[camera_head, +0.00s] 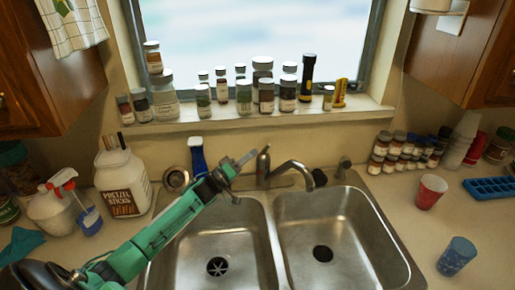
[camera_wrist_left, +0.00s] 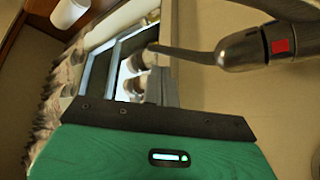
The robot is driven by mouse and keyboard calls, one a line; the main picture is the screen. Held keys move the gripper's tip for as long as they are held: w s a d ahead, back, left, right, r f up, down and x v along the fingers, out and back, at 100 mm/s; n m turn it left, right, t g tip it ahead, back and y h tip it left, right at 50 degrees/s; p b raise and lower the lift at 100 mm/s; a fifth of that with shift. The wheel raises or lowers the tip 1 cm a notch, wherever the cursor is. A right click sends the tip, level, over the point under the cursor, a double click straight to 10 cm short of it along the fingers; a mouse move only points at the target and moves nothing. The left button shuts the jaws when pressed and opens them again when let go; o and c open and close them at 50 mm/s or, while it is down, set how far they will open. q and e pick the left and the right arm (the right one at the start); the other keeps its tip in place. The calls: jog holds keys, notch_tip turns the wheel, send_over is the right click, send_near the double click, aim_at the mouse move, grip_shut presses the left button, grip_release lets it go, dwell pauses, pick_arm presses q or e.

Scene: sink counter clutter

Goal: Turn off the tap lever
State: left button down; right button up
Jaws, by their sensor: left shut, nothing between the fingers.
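The metal tap stands at the back rim of the double sink, its spout (camera_head: 290,170) curving over the right basin. Its upright lever (camera_head: 264,160) is at the left end of the tap base. My left gripper (camera_head: 246,158) is shut and empty, its tip just left of the lever; I cannot tell whether they touch. In the left wrist view, a grey metal cylinder with a red square and a thin rod, which looks like the tap lever (camera_wrist_left: 245,48), spans the upper right. My gripper fingers are hard to make out there. My right gripper is not in view.
A blue bottle (camera_head: 198,155) stands behind my left wrist. A pretzel jar (camera_head: 122,180) and spray bottles (camera_head: 85,207) are on the left counter. Bottles line the window sill (camera_head: 240,122). A red cup (camera_head: 430,191) and blue cup (camera_head: 456,256) stand right. Both basins look empty.

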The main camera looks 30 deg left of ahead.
pick_arm(q)
jog(key=p+v, duration=0.1)
jog(key=v, duration=0.8)
jog(key=shift+s+a, duration=0.25)
jog(key=shift+r, duration=0.15)
